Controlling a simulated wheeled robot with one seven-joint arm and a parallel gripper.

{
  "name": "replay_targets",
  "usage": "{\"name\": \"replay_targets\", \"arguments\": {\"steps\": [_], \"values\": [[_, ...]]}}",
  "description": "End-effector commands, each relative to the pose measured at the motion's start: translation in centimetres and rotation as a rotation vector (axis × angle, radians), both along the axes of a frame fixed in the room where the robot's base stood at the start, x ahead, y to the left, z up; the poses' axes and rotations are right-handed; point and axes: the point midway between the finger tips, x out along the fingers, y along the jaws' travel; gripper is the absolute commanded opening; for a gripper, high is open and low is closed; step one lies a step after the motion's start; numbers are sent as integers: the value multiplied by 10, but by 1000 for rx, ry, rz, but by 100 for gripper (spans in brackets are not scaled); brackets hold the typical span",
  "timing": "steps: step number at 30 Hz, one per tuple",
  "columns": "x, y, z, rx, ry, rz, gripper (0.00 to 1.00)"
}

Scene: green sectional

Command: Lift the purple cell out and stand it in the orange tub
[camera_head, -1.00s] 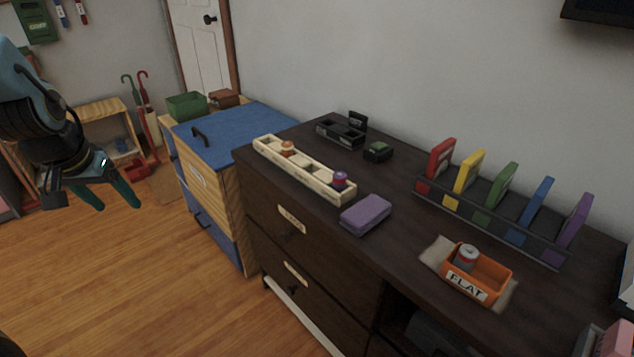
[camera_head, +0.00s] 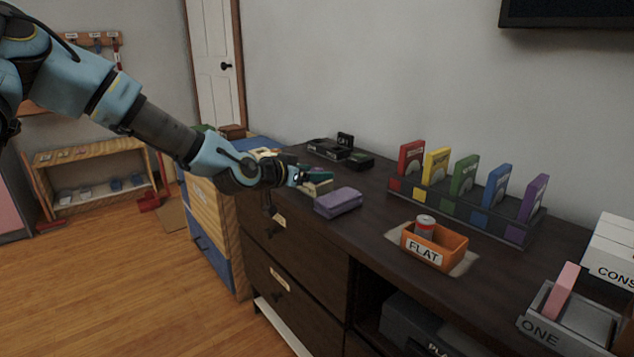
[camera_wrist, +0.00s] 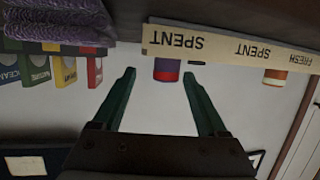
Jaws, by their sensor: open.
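The purple cell (camera_wrist: 166,66), with a red end band, stands in a slot of the cream rack (camera_wrist: 225,47) marked SPENT and FRESH. The wrist view is upside down. My gripper (camera_wrist: 159,75) is open, its green fingertips showing either side of the purple cell; I cannot tell whether they touch it. In the head view my gripper (camera_head: 315,176) is over the rack's near end and hides the purple cell. The orange tub (camera_head: 448,257), labelled FLAT, sits on a cloth to the right with a grey-and-red cell (camera_head: 425,227) standing in it.
An orange cell (camera_wrist: 275,77) stands elsewhere in the rack. Black devices (camera_head: 340,148) are behind. A dark holder (camera_head: 460,207) with several coloured cases stands at the back. Dresser top is clear between the purple block and the tub.

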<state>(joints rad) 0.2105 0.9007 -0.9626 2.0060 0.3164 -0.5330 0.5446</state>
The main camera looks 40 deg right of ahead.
Motion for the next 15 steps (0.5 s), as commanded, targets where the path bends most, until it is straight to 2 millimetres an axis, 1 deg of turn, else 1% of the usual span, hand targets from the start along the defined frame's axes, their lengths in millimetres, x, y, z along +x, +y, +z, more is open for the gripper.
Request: {"name": "replay_targets", "arguments": {"steps": [5, 9, 12, 15], "values": [[4, -14, -5, 2, 2, 0, 76], [12, -33, -12, 2, 4, -1, 76], [13, -44, -15, 2, 2, 0, 76], [14, -49, -18, 3, 1, 0, 76]]}}
